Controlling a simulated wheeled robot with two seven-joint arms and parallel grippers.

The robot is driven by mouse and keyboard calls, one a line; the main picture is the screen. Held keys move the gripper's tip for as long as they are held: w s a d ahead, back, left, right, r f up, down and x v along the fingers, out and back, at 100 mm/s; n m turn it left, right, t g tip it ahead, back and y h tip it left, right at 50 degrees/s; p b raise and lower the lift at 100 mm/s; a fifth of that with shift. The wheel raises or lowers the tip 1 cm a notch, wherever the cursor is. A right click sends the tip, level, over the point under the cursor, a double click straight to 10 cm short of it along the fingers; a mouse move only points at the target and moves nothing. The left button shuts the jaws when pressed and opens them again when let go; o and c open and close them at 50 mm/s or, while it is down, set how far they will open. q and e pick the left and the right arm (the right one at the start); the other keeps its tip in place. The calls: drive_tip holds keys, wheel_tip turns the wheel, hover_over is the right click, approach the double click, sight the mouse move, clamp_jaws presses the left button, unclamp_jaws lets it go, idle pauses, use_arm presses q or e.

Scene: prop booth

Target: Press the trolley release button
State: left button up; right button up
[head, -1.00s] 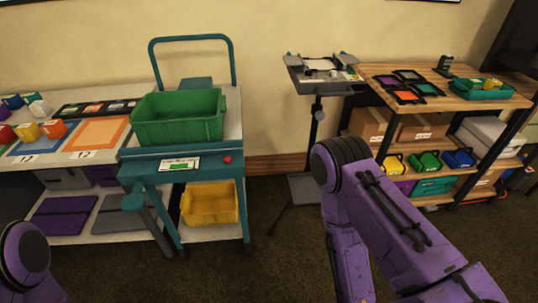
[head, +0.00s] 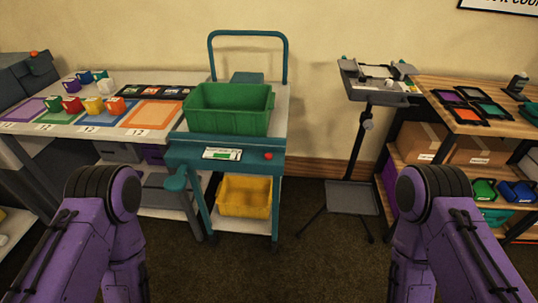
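The trolley (head: 180,154) is a teal frame with a looped handle at the back, standing near the middle of the head view. A small red button (head: 268,156) sits at the right of its teal front panel. Left of the button is a white label (head: 222,154) with a green strip. A green bin (head: 228,112) stands on the trolley's top and a yellow bin (head: 245,196) on its lower shelf. My two purple arms show at the lower left and lower right, apart from the trolley. Both grippers are out of view.
A table with colored mats and several mugs (head: 93,105) stands left of the trolley. A tripod stand with a grey tray (head: 375,94) is to the right. A wooden shelf unit (head: 430,84) is at far right. Dark carpet (head: 270,265) between my arms is clear.

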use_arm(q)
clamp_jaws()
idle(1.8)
